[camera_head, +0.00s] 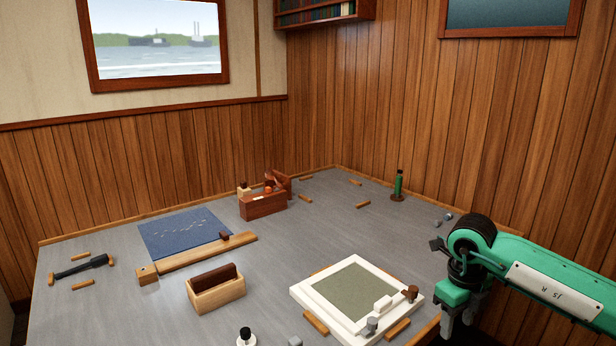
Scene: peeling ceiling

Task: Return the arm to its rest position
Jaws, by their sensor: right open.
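My right arm comes in from the right edge, green with a black wrist joint. My right gripper (458,318) hangs down from it at the table's right edge, just right of the white-framed board. Its grey fingers are apart, and I see nothing between them. My left gripper and arm are not in this view.
The grey table (310,235) carries a white-framed board (300,290), a wooden box (217,291), a blue mat (160,235), a wooden toolbox (262,205), a green bottle (398,184) and a black-handled tool (82,267). The middle of the table is clear.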

